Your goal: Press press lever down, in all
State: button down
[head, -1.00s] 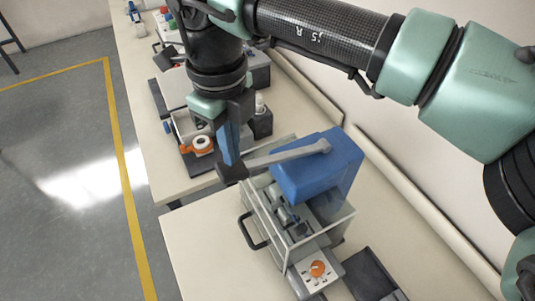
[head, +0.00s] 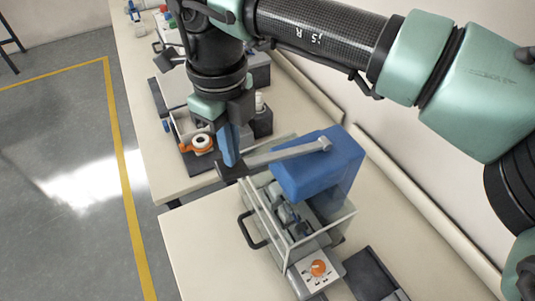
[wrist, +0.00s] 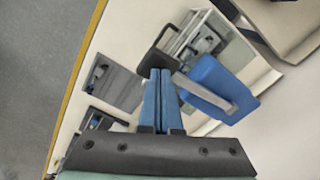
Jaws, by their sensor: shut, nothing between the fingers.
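The press is a blue housing (head: 318,165) over a clear-walled frame. Its press lever is a grey bar (head: 285,153), pivoted on the housing and reaching left to a black grip (head: 231,171). The bar slopes slightly down toward the grip. My gripper (head: 229,162) points down with its blue fingers together and empty. The fingertips are at the black grip, seemingly on top of it; exact contact is hidden. In the wrist view the shut fingertips (wrist: 160,72) overlap the black grip, with the grey bar (wrist: 205,92) running right to the blue housing (wrist: 221,86).
The press's clear guard (head: 268,215) has a black handle (head: 251,232) on its left. An orange knob (head: 317,268) sits on a control box in front. A dark tray (head: 372,276) lies to the right. Other equipment with an orange ring (head: 202,144) stands on the farther table.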

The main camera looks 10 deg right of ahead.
notch_tip(320, 180, down, 8)
jog(key=b, duration=0.6)
dwell(0.9)
jog(key=shift+f, duration=0.1)
jog(key=shift+r+p, duration=4.45)
jog(key=shift+r, duration=2.3)
